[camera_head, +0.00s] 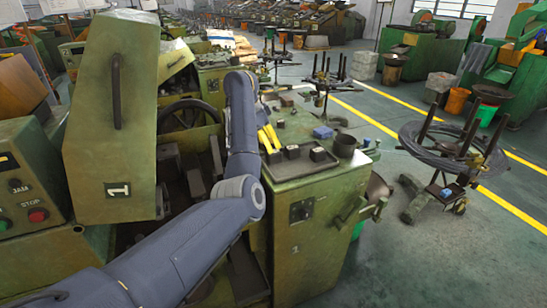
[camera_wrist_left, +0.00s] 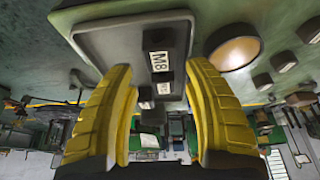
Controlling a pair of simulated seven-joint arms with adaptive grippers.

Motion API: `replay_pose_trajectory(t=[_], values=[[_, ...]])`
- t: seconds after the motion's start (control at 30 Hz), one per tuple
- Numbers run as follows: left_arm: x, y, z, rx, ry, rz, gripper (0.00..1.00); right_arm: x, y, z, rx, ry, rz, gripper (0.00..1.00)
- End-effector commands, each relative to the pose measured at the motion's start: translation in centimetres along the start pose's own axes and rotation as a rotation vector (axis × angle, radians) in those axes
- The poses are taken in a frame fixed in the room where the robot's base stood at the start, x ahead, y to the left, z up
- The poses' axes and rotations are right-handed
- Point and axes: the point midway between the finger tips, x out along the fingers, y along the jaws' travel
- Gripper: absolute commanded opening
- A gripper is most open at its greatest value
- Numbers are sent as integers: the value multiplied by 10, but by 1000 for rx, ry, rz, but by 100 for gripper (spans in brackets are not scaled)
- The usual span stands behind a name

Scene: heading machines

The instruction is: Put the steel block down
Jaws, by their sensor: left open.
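My left gripper (camera_head: 268,138) shows yellow fingers over the back left part of the green machine top in the head view. In the left wrist view its fingers (camera_wrist_left: 160,100) are spread apart, with no contact on a block visible. Dark blocks with white labels stand on a shallow tray (camera_head: 276,176); one block (camera_head: 318,154) is at the right and another (camera_head: 292,151) is left of it. In the wrist view the tray (camera_wrist_left: 95,42) carries a block marked M8 (camera_wrist_left: 165,35), with a second labelled block (camera_wrist_left: 161,82) between the fingers. Which one is the steel block I cannot tell.
A dark round cup (camera_head: 344,146) stands right of the tray; a blue item (camera_head: 322,132) lies behind it. A tall green machine cover (camera_head: 115,120) rises at the left. A wire coil stand (camera_head: 450,145) is on the floor at the right.

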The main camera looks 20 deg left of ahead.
Motion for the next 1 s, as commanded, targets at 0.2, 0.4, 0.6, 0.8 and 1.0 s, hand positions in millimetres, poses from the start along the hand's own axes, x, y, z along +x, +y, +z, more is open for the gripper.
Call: replay_pose_trajectory(t=[0.2, 0.4, 0.6, 0.8, 1.0], values=[[8, 0, 1, 0, -1, 1, 51, 0, 0, 0, 0, 0, 0, 100], [33, 0, 4, 2, -2, 2, 51, 0, 0, 0, 0, 0, 0, 100], [51, 0, 4, 1, 0, 1, 51, 0, 0, 0, 0, 0, 0, 100], [55, 0, 4, 0, 1, 0, 51, 0, -1, 0, 0, 0, -1, 100], [55, 0, 4, 0, 1, 0, 48, 0, -1, 0, 0, 0, -1, 100]])
